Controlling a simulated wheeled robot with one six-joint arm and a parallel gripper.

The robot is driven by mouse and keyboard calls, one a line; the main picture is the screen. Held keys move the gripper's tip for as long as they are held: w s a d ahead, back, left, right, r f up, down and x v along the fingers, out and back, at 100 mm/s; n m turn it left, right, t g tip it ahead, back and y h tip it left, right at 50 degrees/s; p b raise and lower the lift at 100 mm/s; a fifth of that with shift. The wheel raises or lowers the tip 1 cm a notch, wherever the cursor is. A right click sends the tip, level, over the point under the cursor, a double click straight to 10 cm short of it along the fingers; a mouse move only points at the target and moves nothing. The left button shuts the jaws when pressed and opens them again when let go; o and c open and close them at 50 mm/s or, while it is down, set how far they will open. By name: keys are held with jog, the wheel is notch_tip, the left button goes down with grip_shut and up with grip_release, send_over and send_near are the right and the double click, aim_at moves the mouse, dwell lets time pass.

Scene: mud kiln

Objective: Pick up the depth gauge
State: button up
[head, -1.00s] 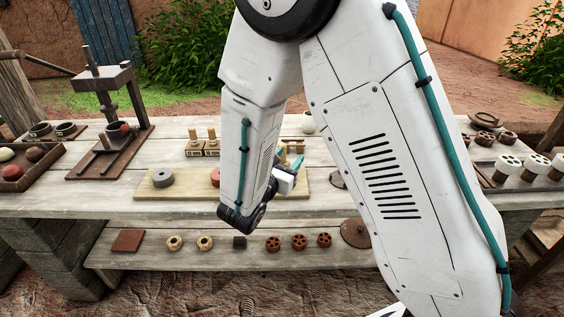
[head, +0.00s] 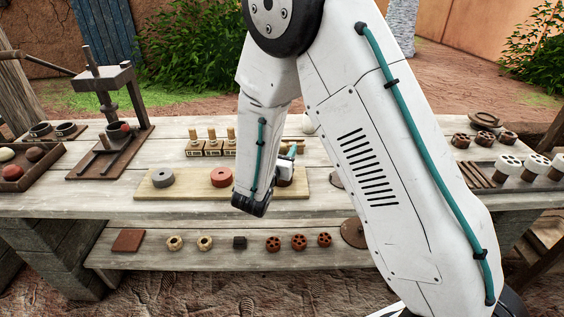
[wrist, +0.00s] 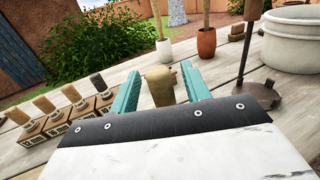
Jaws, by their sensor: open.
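My gripper (wrist: 160,72) shows in the wrist view with its two teal fingers open and apart. A tan, knob-topped piece (wrist: 160,86) stands between the fingers, with its lower part hidden by my gripper's body. It may be the depth gauge, but I cannot tell for sure. I cannot see the fingers touching it. In the head view my gripper (head: 289,153) is small and partly hidden by my arm, over the right part of a pale board (head: 194,187) on the bench.
Wood-handled pegs in labelled blocks (wrist: 74,123) stand left of my gripper. A dark disc with an upright rod (wrist: 254,94) and a white tub (wrist: 303,40) stand to its right.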

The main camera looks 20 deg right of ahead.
grip_shut()
